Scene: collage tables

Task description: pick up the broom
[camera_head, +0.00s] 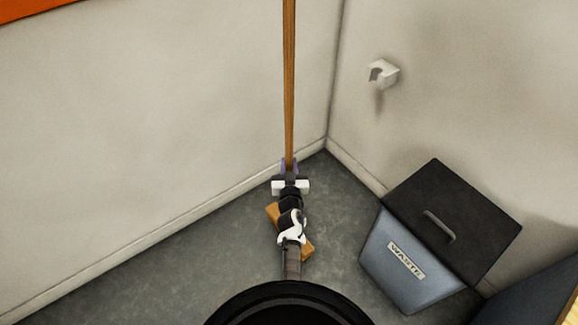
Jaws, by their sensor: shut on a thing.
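The broom (289,85) has a long, thin wooden handle that runs up out of the top of the view, close to upright. My gripper (289,168) is shut on the broom's handle in the middle of the view, with purple fingertips at its sides. A light brown wooden block (305,249), seemingly the broom's head, shows partly behind my arm near the floor. My wrist and arm hide most of it and the lower handle. I cannot tell whether it touches the floor.
A blue-grey waste bin (388,262) with a dark lid (455,205) stands at the right. A white wall hook (382,72) is on the right wall. Two walls meet in a corner behind the broom. Grey floor (170,275) is clear at the left.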

